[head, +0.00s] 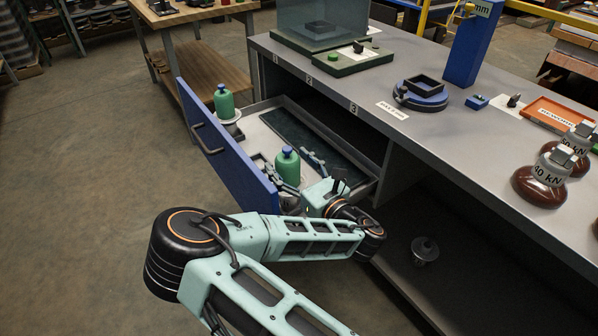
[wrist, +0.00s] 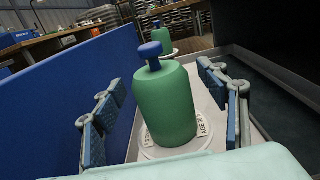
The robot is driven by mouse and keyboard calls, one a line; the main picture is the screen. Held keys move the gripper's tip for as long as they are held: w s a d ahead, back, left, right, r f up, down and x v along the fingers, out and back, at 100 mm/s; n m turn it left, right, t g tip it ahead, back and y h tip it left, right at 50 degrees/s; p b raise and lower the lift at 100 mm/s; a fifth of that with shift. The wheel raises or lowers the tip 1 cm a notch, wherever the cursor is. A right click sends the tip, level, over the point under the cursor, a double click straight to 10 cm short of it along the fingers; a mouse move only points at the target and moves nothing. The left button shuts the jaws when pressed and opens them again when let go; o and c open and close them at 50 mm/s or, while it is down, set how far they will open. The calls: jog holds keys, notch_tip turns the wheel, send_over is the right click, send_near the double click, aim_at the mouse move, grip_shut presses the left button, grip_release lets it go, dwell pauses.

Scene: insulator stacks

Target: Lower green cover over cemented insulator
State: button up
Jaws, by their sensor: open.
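A green cover (head: 287,168) with a blue knob stands upright in the open drawer. It also shows large in the wrist view (wrist: 165,105). It rests on or just over a white disc (wrist: 150,153) with printed labels at its rim; any insulator inside is hidden. My gripper (wrist: 160,95) is open, one finger on each side of this cover, with visible gaps to it. In the head view my gripper (head: 288,163) reaches into the drawer around the cover. A second green cover (head: 223,103) stands on a white disc farther back in the drawer.
The drawer's blue front (head: 228,150) rises close on the left. A dark mat (head: 303,137) lies along the drawer's right side, beside the bench cabinet. The grey bench top (head: 420,130) holds a blue post (head: 473,45), a round fixture (head: 421,97) and brown insulators (head: 540,186).

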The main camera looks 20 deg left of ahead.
aim_at(296, 170)
jog(key=v, duration=0.5)
jog(key=shift+d, duration=0.15)
jog(key=shift+s+d+f, duration=0.35)
jog(key=shift+s+d, duration=0.1)
jog(key=shift+d, duration=0.2)
jog(key=shift+s+d+r, duration=0.25)
jog(key=shift+s+d, duration=0.25)
jog(key=shift+s, duration=0.15)
jog(key=shift+v, duration=1.45)
jog(key=shift+r, duration=0.1)
